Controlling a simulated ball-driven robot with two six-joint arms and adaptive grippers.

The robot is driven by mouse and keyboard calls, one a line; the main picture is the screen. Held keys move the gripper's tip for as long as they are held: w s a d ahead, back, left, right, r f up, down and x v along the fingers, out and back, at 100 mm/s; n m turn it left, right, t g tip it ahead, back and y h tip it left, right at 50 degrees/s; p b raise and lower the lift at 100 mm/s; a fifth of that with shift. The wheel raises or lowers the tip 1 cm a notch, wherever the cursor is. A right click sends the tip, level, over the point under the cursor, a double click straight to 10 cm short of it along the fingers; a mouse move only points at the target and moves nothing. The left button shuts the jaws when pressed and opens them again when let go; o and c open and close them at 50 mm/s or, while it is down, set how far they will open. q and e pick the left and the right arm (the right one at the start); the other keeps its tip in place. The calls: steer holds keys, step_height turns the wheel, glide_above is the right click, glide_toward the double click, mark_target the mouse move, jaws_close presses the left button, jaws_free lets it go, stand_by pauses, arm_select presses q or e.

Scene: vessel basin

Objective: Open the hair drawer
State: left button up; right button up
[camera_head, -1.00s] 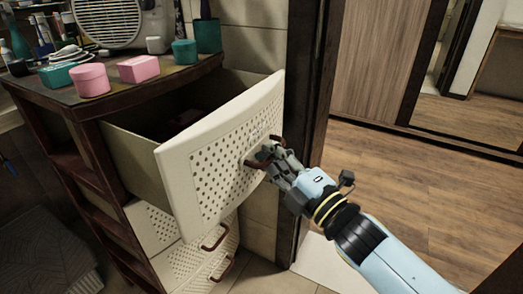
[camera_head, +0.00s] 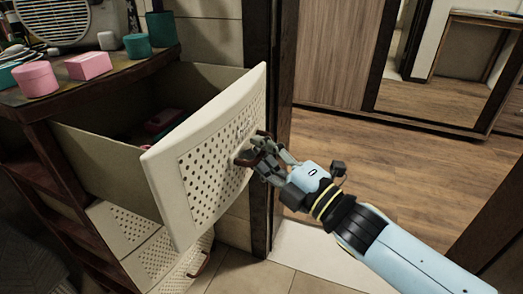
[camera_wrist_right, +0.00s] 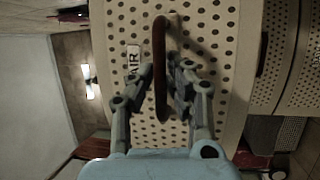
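The hair drawer (camera_head: 165,170) is pulled well out of the wooden cabinet, with its cream perforated front tilted in view and its inside showing. Its brown handle (camera_head: 262,147) is at the front's right side. In the right wrist view the handle (camera_wrist_right: 160,70) stands between my fingers, beside a label (camera_wrist_right: 133,62) that reads "AIR", partly hidden. My right gripper (camera_head: 264,158) is closed around the handle; it also shows in the right wrist view (camera_wrist_right: 160,88). My left gripper is not in view.
The cabinet top (camera_head: 130,72) holds pink boxes, teal cups and a fan-like grille. Lower drawers (camera_head: 150,255) below are shut, with handles sticking out. A dark door frame (camera_head: 262,60) stands just behind the drawer front. The wooden floor (camera_head: 400,165) on the right is clear.

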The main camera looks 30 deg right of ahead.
steer(key=shift+o, duration=0.2)
steer(key=shift+s+f, duration=0.1)
steer(key=shift+s, duration=0.05)
steer(key=v, duration=1.1)
steer(key=shift+s, duration=0.35)
steer(key=shift+d, duration=0.15)
